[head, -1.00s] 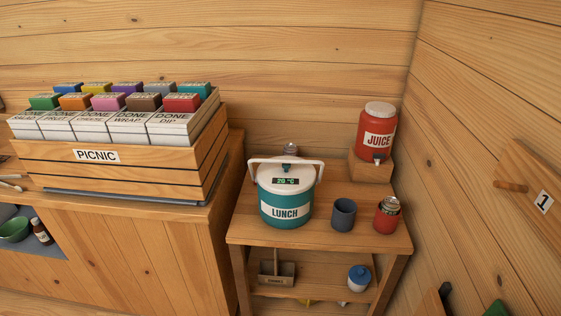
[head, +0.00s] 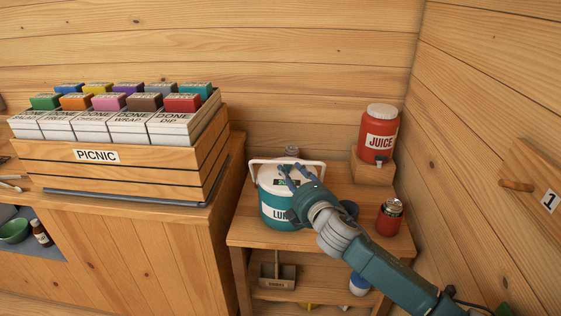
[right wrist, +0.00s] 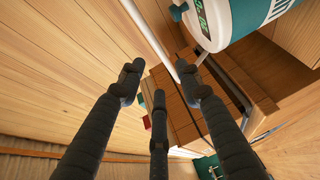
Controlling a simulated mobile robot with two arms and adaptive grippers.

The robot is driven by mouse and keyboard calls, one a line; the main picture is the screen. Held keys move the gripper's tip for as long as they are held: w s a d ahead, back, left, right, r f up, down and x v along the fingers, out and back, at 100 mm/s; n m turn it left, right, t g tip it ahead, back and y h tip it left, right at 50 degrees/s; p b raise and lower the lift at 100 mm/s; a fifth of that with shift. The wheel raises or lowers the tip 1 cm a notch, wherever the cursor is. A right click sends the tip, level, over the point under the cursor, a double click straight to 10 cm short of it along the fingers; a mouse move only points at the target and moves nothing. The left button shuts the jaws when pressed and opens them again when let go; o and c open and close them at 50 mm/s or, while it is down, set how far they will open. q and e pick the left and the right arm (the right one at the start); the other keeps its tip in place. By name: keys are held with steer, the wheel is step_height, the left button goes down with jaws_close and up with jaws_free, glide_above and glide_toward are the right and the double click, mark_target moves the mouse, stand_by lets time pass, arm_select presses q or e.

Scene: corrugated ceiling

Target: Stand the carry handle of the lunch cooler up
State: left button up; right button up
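The lunch cooler (head: 270,208) is a teal tub with a white lid, standing on a small wooden table. Its white carry handle (head: 257,162) lies tilted toward the back, its crossbar behind the lid. My right gripper (head: 292,172) is over the lid, hiding part of the display and label, with its fingers spread. In the right wrist view, the handle's white bar (right wrist: 150,30) runs just beyond and between the open fingertips (right wrist: 160,78); I cannot tell whether they touch it. The cooler's side (right wrist: 245,18) shows at top right. My left gripper is out of view.
A red juice dispenser (head: 378,135) stands on a block behind right. A red jar (head: 389,217) stands right of my arm, and a dark cup (head: 351,208) is mostly hidden behind it. The picnic crate (head: 130,178) is on the cabinet at left. A wall is behind.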

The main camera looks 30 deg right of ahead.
mark_target(281, 161)
steer(key=w, duration=0.6)
steer(key=w+d+f+p, duration=0.1)
steer(key=w, duration=0.2)
steer(key=shift+w+f, duration=0.1)
steer(key=shift+w, duration=0.2)
jaws_close()
